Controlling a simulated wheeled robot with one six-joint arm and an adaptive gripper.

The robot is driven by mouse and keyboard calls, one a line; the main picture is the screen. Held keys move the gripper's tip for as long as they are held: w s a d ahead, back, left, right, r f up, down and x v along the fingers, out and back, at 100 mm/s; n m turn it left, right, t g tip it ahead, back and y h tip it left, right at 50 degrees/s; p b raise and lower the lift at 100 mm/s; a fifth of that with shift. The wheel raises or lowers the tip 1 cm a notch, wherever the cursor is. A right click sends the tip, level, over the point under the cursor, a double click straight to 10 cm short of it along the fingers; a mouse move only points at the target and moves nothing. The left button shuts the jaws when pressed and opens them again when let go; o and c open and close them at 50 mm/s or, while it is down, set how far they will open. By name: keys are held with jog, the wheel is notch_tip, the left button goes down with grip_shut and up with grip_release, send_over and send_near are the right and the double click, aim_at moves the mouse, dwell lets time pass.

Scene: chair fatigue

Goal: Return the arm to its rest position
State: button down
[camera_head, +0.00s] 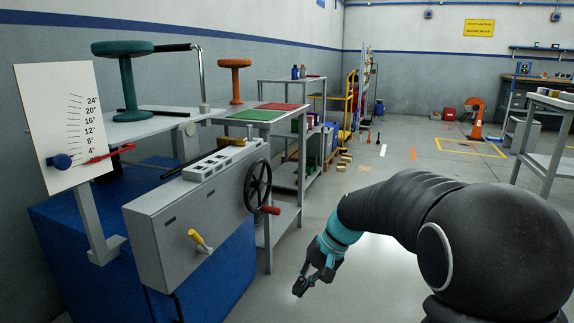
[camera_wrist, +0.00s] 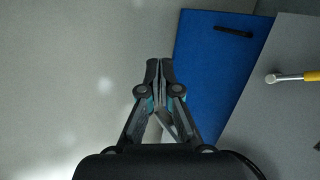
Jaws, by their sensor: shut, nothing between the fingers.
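My gripper (camera_head: 309,281) hangs low over the floor at the end of my black arm, right of the test machine in the head view. In the wrist view my gripper (camera_wrist: 160,66) has its two fingertips together, with nothing between them. The fingers point past the edge of the machine's blue base (camera_wrist: 212,70). The gripper is apart from the machine and touches nothing that I can see.
The grey machine (camera_head: 165,235) has a handwheel (camera_head: 257,185) with a red knob and a yellow-handled lever (camera_head: 199,241). A green stool (camera_head: 125,75) stands on its platform; an orange stool (camera_head: 235,78) is behind. Open floor (camera_head: 395,165) lies beyond my arm.

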jog(key=s+d+r+t+h+p, duration=0.1)
jog(key=s+d+r, duration=0.3)
jog(key=s, duration=0.4)
jog(key=s+d+r+n+t+h+p, duration=0.1)
jog(key=s+d+r+t+h+p, duration=0.1)
jog(key=s, duration=0.6)
jog(key=s+d+r+t+h+p, duration=0.2)
jog(key=s+d+r+t+h, duration=0.1)
jog(key=s+d+r, duration=0.3)
jog(key=shift+s+d+n, duration=0.2)
jog(key=shift+s+n, duration=0.1)
jog(key=shift+s, duration=0.65)
